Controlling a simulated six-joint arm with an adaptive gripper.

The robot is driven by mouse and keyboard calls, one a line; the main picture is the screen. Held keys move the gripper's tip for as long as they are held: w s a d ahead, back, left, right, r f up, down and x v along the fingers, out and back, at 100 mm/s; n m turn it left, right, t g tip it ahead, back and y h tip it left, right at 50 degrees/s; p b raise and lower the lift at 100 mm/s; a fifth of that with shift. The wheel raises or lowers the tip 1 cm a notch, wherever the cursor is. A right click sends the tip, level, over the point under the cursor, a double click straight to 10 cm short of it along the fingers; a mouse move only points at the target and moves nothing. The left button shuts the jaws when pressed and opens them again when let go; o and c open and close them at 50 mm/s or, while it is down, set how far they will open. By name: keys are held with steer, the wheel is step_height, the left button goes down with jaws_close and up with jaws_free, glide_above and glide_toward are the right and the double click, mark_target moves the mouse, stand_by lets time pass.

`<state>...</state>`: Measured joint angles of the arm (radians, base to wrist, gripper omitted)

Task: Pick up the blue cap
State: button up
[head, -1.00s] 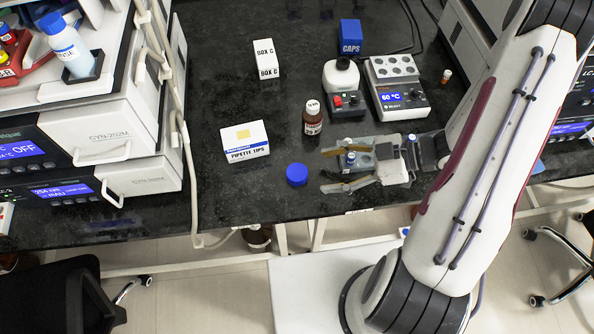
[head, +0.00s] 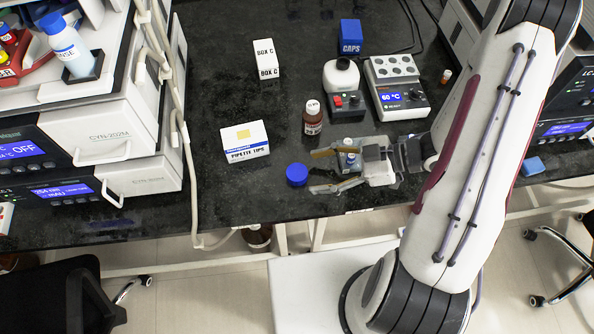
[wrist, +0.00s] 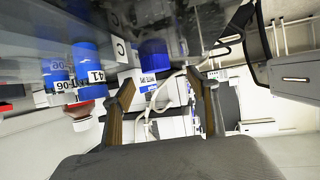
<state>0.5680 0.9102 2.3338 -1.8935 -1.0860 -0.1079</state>
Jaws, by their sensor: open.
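The blue cap (head: 297,174) lies on the black bench near its front edge, just right of the pipette tips box. My gripper (head: 316,171) is open and low, with its fingertips pointing left at the cap. The cap is just beyond the fingertips, and the gripper holds nothing. In the wrist view the blue cap (wrist: 153,52) shows ahead, between the lines of the two spread fingers (wrist: 160,82).
The pipette tips box (head: 246,141) stands left of the cap. A brown bottle (head: 313,118) stands behind the gripper. A heater block (head: 398,88), a white bottle device (head: 342,88), Box C (head: 266,59) and a blue caps box (head: 349,37) are farther back.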

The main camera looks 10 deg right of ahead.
mark_target(298, 172)
steer(key=shift+w+x, duration=0.25)
steer(key=shift+x, duration=2.2)
steer(key=shift+w, duration=0.1)
steer(key=c, duration=0.9)
